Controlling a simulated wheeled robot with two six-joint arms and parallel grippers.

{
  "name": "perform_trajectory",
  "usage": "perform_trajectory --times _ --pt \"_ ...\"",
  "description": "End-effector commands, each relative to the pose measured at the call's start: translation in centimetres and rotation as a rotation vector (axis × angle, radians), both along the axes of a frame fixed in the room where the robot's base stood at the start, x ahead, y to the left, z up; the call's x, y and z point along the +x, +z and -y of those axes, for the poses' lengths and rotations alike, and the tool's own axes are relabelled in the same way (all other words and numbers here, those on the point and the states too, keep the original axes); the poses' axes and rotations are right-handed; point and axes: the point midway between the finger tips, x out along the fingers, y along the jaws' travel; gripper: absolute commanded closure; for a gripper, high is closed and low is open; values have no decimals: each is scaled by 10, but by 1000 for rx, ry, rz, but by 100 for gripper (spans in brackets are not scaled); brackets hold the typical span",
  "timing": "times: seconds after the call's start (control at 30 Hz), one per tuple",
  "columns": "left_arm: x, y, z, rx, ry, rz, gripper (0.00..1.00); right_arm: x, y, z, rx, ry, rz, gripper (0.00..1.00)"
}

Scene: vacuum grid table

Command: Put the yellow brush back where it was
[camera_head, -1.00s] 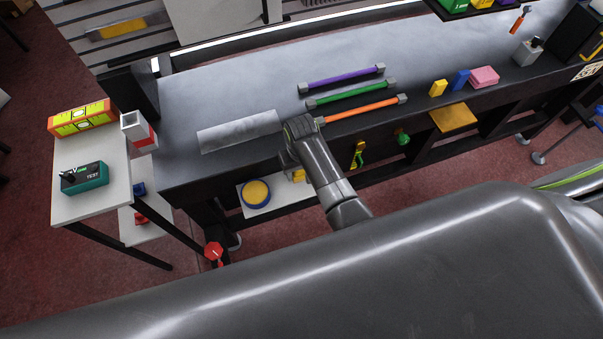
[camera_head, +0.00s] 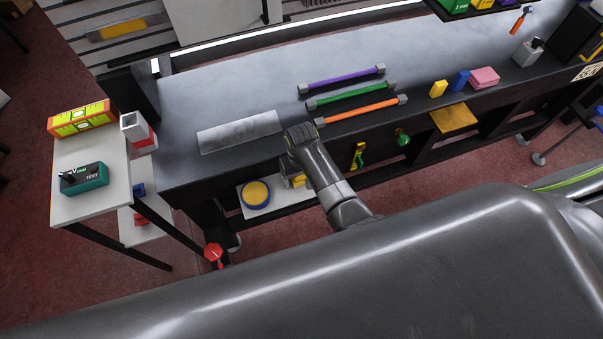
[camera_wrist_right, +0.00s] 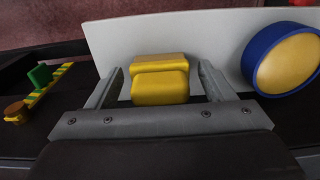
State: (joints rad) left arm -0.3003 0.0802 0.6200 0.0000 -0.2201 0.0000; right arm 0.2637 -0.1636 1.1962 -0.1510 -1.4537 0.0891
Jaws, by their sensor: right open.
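A yellow block-like thing, apparently the yellow brush (camera_wrist_right: 160,82), is at the white lower shelf in the right wrist view. It lies between the two fingers of my right gripper (camera_wrist_right: 160,70), with a gap on each side. The fingers are open. In the head view the same yellow thing (camera_head: 299,181) shows only in part, low in front of the workbench. My right gripper (camera_head: 290,173) hangs there, partly hidden by its own arm. My left gripper is not in view.
A blue-rimmed yellow disc (camera_wrist_right: 287,62) stands close to the right finger on the white shelf (camera_head: 283,202). The dark workbench (camera_head: 225,90) above bears a grey bar (camera_head: 238,132) and purple, green and orange rods (camera_head: 360,111). Green and yellow items (camera_wrist_right: 40,78) are at left.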

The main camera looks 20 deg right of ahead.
Motion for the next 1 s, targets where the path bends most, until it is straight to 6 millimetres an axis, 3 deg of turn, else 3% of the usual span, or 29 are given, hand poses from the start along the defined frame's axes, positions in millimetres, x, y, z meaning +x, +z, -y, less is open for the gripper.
perform_trajectory --times 0.27,0.73,1.0 --pt "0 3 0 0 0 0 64 1 22 -1 1 0 3 24" --pt "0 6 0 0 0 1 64 1 106 -1 1 0 4 24" --pt "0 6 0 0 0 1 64 0 121 0 0 1 0 24"
